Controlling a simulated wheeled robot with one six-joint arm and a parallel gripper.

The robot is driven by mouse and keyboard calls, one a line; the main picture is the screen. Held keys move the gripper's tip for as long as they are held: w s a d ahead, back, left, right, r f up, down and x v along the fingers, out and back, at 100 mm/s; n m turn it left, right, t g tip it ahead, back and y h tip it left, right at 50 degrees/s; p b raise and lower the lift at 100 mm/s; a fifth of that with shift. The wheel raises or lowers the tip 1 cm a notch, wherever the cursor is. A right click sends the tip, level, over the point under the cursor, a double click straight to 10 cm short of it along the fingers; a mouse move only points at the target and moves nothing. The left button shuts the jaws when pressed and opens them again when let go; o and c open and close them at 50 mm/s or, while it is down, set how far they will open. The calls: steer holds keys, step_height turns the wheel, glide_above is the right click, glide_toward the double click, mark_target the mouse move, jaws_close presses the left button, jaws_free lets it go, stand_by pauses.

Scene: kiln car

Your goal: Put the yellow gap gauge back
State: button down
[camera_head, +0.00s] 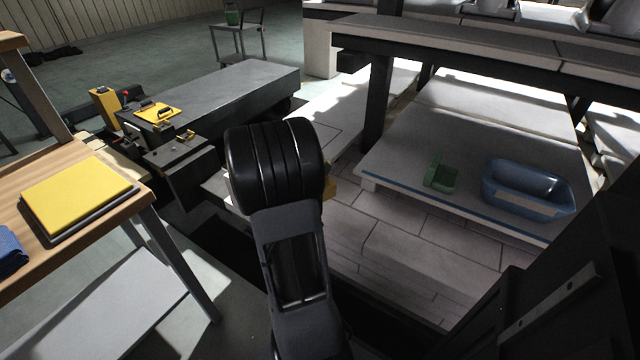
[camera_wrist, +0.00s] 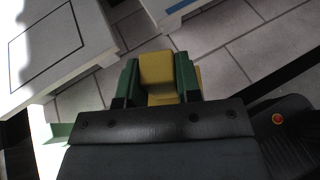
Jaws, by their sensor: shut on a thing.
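My gripper (camera_wrist: 157,78) is shut on the yellow gap gauge (camera_wrist: 156,68), a blocky yellow piece held between two green fingers in the wrist view. The gauge is above pale grey block paving, and I see no contact between it and a surface. In the head view my black wrist hides my fingers and most of the gauge. Only a small yellow edge (camera_head: 329,188) shows to the right of the wrist. A white slab with a thin dark outlined rectangle (camera_wrist: 45,45) lies to the left of the gauge in the wrist view.
A raised pale deck (camera_head: 400,170) at right carries a blue tub (camera_head: 525,187) and a green object (camera_head: 440,175). A dark post (camera_head: 377,105) stands beside it. A wooden table (camera_head: 120,185) with a yellow pad (camera_head: 80,192) is at left. A grey-topped bench (camera_head: 220,95) stands behind.

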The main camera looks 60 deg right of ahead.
steer(key=d+f, duration=0.1)
steer(key=w+d+f, duration=0.1)
steer(key=f, duration=0.1)
steer(key=d+f+b, duration=0.1)
steer(key=f, duration=0.1)
steer(key=shift+w+d, duration=0.25)
steer(key=shift+w, duration=0.15)
steer(key=shift+w+d+f+b, duration=0.15)
steer(key=shift+f+b, duration=0.25)
steer(key=shift+f, duration=1.3)
steer(key=shift+f+b, duration=0.25)
steer(key=shift+b, duration=0.1)
steer(key=c, duration=0.8)
jaws_free()
